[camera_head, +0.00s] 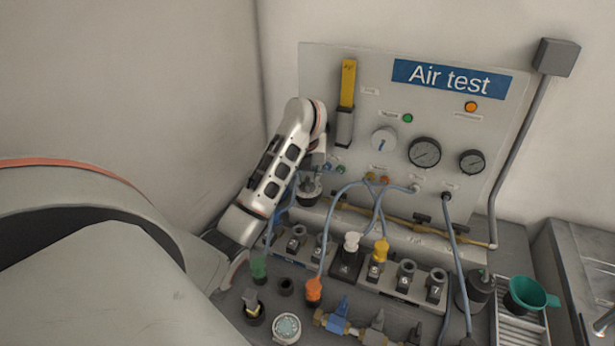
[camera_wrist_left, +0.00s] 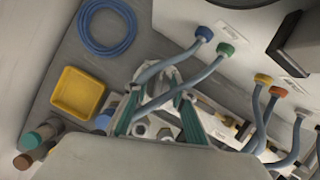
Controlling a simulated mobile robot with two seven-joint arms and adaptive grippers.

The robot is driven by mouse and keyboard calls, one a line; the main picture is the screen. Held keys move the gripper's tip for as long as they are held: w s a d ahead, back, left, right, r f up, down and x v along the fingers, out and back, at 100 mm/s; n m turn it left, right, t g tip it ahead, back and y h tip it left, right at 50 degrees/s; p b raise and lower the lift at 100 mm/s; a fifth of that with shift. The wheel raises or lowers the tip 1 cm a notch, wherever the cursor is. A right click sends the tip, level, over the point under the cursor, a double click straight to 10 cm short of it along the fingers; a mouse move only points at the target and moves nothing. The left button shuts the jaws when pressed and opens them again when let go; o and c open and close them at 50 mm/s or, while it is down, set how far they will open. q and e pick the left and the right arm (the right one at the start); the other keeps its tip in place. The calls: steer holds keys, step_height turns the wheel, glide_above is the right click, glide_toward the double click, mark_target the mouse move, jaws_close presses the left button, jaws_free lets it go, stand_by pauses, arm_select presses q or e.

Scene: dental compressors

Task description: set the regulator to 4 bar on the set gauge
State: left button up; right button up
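The regulator is probably the round pale knob (camera_head: 384,140) with a blue mark on the Air test panel (camera_head: 320,70). Right of it are a larger dark-faced gauge (camera_head: 424,152) and a smaller one (camera_head: 472,161). Their labels and needle readings are too small to read, so I cannot tell which is the set gauge. My left gripper (camera_head: 326,166) is left of and below the knob, apart from it and partly hidden by my arm. In the left wrist view, its teal-padded fingers (camera_wrist_left: 160,82) stand apart, with hoses crossing near them. My right gripper is in neither view.
Blue hoses (camera_head: 335,210) run from panel ports down to the bench fittings. A yellow-topped gauge tube (camera_head: 347,85) is above my gripper. A brass pipe (camera_head: 400,220) crosses below the panel. A green funnel (camera_head: 530,294) stands right. The wrist view shows a yellow tray (camera_wrist_left: 78,93).

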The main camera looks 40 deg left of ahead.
arm_select(q)
jaws_close()
steer(key=shift+m, duration=0.4)
steer(key=m+t+h, duration=0.1)
steer(key=m, duration=0.2)
steer(key=shift+d+r+m+h, duration=0.1)
steer(key=shift+m+h, duration=0.8)
steer(key=shift+m, duration=1.1)
jaws_free()
